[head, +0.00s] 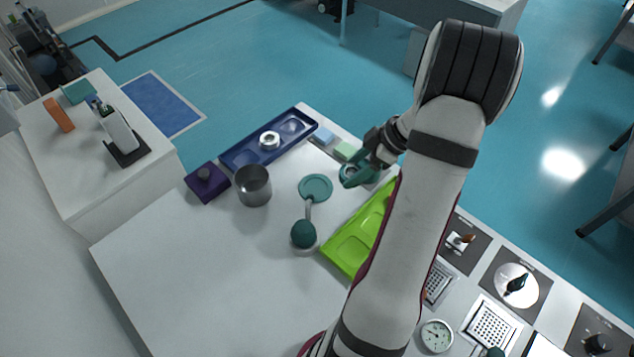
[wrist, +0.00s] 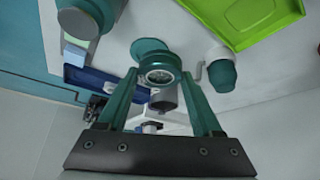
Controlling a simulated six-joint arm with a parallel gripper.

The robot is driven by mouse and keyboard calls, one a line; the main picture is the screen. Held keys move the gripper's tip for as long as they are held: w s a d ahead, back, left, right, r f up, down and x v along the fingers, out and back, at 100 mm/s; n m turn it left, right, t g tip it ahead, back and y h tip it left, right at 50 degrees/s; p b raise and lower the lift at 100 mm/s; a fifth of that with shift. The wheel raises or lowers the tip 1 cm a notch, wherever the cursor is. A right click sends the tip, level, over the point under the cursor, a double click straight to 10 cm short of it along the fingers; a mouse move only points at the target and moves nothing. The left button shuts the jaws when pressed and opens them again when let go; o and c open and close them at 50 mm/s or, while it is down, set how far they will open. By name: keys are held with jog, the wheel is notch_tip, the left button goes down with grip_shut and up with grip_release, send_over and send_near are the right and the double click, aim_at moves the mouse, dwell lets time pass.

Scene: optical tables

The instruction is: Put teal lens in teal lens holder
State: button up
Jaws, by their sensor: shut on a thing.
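The teal lens (wrist: 160,76), a small ring with a clear middle, is held between the teal fingertips of my gripper (wrist: 160,84). In the head view my gripper (head: 352,173) holds it above the white table, up and right of the teal lens holder. The lens holder has a flat round teal top (head: 316,187) on a grey arm, joined to a base with a dark teal knob (head: 303,233). In the wrist view the holder's round top (wrist: 152,48) shows behind the lens, partly hidden by it, and the knob (wrist: 221,75) is to the right. The lens appears apart from the holder.
A bright green tray (head: 345,250) lies right of the holder, partly behind my arm. A grey metal cup (head: 253,186), a purple block with a knob (head: 207,182) and a navy tray (head: 240,158) with a metal ring stand to the left. The front left table is clear.

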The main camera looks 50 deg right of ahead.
jog(key=w+a+f, duration=0.1)
jog(key=w, duration=0.1)
jog(key=w+f, duration=0.2)
jog(key=w, duration=0.1)
jog(key=w+a+f, duration=0.1)
jog(key=w+f, duration=0.1)
jog(key=w, duration=0.1)
jog(key=shift+a, duration=0.3)
jog(key=f, duration=0.4)
jog(key=shift+w+f, duration=0.15)
jog(key=shift+w, duration=0.05)
jog(key=shift+f, duration=0.1)
jog(key=o, duration=1.4)
